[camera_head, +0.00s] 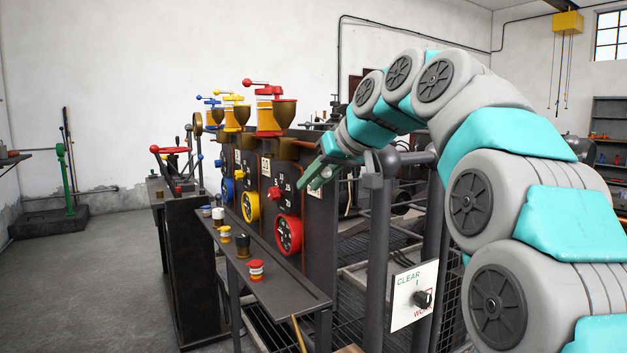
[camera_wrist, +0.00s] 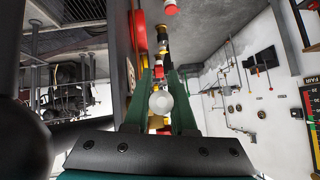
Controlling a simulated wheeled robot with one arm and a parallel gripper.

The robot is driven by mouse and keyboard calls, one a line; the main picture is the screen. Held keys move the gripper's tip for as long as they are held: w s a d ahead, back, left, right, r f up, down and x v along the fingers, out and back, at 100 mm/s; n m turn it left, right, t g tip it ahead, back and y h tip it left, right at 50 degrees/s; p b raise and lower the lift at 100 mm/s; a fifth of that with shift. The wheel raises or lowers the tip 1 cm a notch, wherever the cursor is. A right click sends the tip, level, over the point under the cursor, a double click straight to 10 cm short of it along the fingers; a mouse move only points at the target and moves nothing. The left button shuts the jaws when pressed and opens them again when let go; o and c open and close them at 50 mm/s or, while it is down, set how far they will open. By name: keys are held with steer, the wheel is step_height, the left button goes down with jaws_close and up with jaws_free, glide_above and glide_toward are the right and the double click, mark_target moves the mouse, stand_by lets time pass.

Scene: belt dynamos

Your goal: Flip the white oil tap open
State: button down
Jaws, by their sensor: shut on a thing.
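My gripper (camera_head: 318,163) shows in the head view at the right end of the dark machine panel, its green fingers reaching left. In the wrist view its two green fingers (camera_wrist: 159,80) close around a white round knob (camera_wrist: 161,102), which looks like the handle of the white oil tap. The knob is between the fingers near the picture's middle. The rest of the tap is hidden behind the knob and fingers. In the head view the white knob cannot be made out at the fingers.
Red (camera_head: 269,110), yellow (camera_head: 236,112) and blue (camera_head: 214,112) oilers with levers stand along the panel top, left of my gripper. A red handwheel (camera_head: 288,235) and a yellow one (camera_head: 250,207) sit below. A narrow shelf (camera_head: 285,290) juts out in front. Grey posts (camera_head: 378,230) stand close to my arm.

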steer(key=c, duration=1.1)
jaws_free()
steer(key=shift+r, duration=0.1)
steer(key=shift+v, duration=3.8)
